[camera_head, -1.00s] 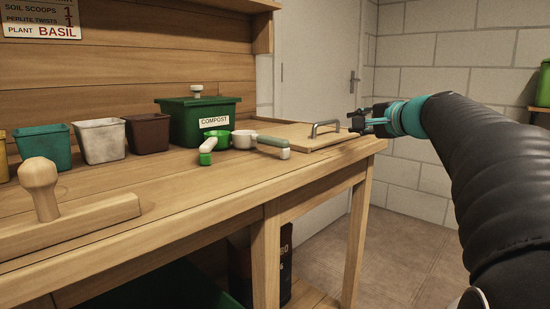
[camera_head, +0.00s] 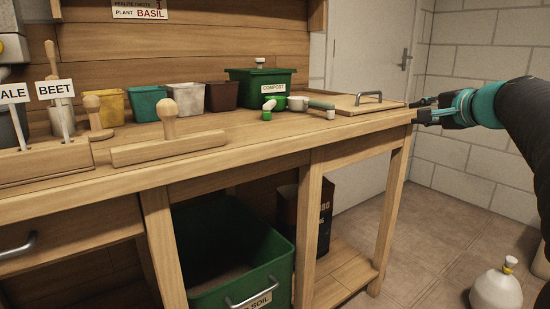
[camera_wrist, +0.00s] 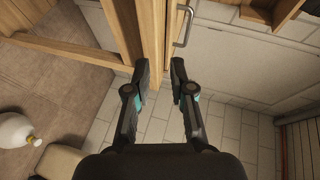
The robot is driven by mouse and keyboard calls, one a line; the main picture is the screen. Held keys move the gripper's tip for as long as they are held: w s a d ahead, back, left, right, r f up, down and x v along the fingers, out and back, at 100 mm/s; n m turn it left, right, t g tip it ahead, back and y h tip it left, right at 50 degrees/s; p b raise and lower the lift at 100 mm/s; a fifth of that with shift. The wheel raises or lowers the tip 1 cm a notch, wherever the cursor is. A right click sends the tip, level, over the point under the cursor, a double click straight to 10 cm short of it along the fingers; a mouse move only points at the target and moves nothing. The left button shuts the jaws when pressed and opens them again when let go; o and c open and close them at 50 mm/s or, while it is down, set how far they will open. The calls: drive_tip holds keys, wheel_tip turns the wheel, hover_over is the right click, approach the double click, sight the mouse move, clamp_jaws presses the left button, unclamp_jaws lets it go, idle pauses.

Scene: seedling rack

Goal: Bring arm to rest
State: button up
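My gripper (camera_head: 428,108) is at the right end of the wooden bench (camera_head: 230,150) in the head view, just beyond the flat wooden board with a metal handle (camera_head: 368,99). My black and teal arm reaches in from the right edge. In the wrist view my gripper (camera_wrist: 160,78) has its two dark fingers apart, with nothing held between them. The bench's wooden edge (camera_wrist: 153,30) and the metal handle (camera_wrist: 183,26) show ahead of the fingertips.
A green soil bin (camera_head: 232,262) sits below. Floor right of the bench is mostly clear.

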drive_tip(key=s+a+f+n+g+h+p, duration=0.1)
drive_tip(key=s+a+f+n+g, duration=0.15)
drive_tip(key=s+f, duration=0.4)
drive_tip(key=s+a+f+n+g+h+p, duration=0.1)
drive_tip(key=s+a+f+n+g, duration=0.2)
drive_tip(key=f, duration=0.7)
drive_tip(key=s+a+f+n+g+p, duration=0.1)
drive_tip(key=s+a+n+p, duration=0.1)
drive_tip(key=s, duration=0.5)
drive_tip(key=s+a+f+n+g+h+p, duration=0.1)
drive_tip(key=s+a+f+n+p, duration=0.1)
drive_tip(key=s+a, duration=0.3)
drive_tip(key=s+a+f+n+g+p, duration=0.1)
drive_tip(key=s+a+f+n+p, duration=0.1)
drive_tip(key=s, duration=0.8)
drive_tip(key=shift+a+n+p, duration=0.7)
drive_tip(key=shift+a+n, duration=0.45)
drive_tip(key=shift+a+g, duration=0.1)
drive_tip(key=shift+g, duration=0.15)
